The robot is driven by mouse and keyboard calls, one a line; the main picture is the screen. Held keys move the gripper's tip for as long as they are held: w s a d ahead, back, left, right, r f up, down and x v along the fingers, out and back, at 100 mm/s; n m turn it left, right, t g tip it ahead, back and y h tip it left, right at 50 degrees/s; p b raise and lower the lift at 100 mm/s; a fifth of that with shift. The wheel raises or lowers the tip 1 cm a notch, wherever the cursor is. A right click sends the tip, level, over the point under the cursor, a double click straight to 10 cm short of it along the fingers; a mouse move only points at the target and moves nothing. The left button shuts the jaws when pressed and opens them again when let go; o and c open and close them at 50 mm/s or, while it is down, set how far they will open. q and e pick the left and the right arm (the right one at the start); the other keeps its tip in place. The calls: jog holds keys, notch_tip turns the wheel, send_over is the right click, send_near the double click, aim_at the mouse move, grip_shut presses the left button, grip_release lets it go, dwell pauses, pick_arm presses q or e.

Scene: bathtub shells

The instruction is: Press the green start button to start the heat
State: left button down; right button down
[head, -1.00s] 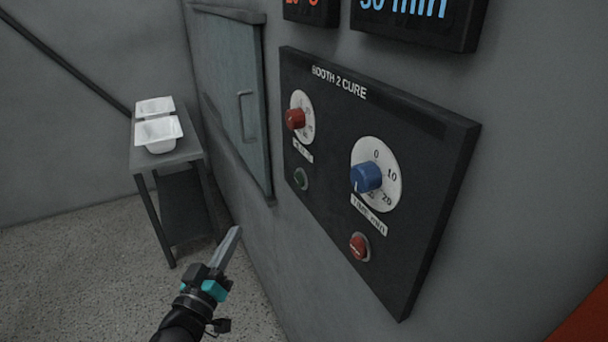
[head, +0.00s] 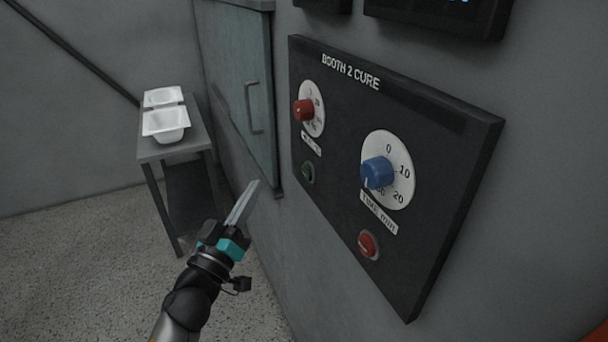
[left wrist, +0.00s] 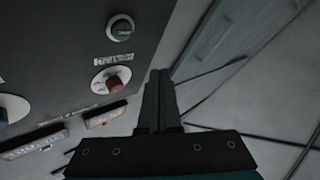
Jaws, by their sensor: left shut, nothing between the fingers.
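The green start button (head: 308,172) is on the lower left of the black "BOOTH 2 CURE" panel (head: 440,150), below the red dial (head: 303,110). In the left wrist view the green button (left wrist: 121,28) sits at the top, above the red dial (left wrist: 112,80). My left gripper (head: 250,190) is shut and empty, in front of the wall to the left of the button and slightly below it, apart from the panel. Its closed fingers (left wrist: 158,78) also show in the left wrist view, to the right of the panel's edge. My right gripper is not in view.
A blue time dial (head: 377,173) and a red button (head: 368,244) are to the right on the panel. A closed door with a handle (head: 253,108) is left of the panel. A table (head: 190,143) with white tubs (head: 166,122) stands farther back.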

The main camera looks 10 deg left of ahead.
aim_at(306, 173)
pick_arm(q)
jog(key=w+d, duration=0.3)
jog(key=d, duration=0.2)
jog(key=shift+w+d+b, duration=0.3)
jog(key=shift+w+b, duration=0.1)
jog(key=shift+b, duration=0.05)
dwell(1.7)
jog(key=shift+w+d, duration=0.2)
jog(key=shift+d, duration=0.15)
jog(key=shift+w+d, duration=0.25)
jog(key=shift+d, duration=0.1)
dwell(0.6)
jog(key=shift+s+a, duration=0.1)
jog(key=shift+a, duration=0.05)
dwell(0.3)
jog(key=shift+s+a+p, duration=0.4)
jog(key=shift+a+p, duration=0.05)
jog(key=shift+a, duration=0.1)
